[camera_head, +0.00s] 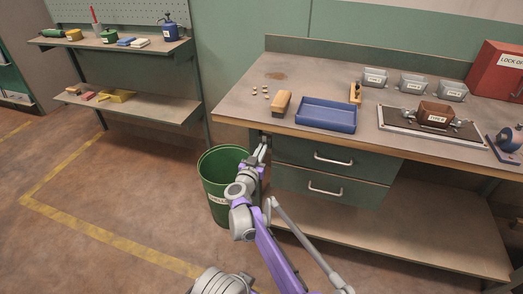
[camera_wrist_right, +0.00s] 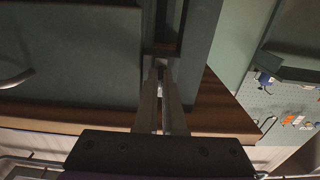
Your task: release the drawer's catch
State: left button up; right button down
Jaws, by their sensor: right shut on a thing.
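The green drawer unit hangs under the workbench, with an upper drawer (camera_head: 295,152) and a lower drawer (camera_head: 290,181), each with a pale bar handle. Both drawers look closed. My right gripper (camera_head: 264,148) is at the unit's left end, just below the bench top. In the right wrist view its two fingers (camera_wrist_right: 161,88) reach up beside the green drawer front (camera_wrist_right: 70,50) and are shut on a small pale part, the catch (camera_wrist_right: 160,71). The fingers hide most of the catch. My left gripper is not in view.
A green bin (camera_head: 213,190) stands on the floor close to my right arm. The bench top (camera_head: 240,104) holds a blue tray (camera_head: 326,126), a wooden block (camera_head: 281,104), small nuts and grey hoppers (camera_head: 411,84). A lower shelf (camera_head: 400,228) is bare.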

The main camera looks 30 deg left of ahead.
jog(key=shift+w+r, duration=0.1)
jog(key=shift+r, duration=0.15)
jog(key=c, duration=1)
grip_release()
jog(key=shift+f, duration=0.15)
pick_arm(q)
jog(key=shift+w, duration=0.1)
pick_arm(e)
jog(key=shift+w, duration=0.1)
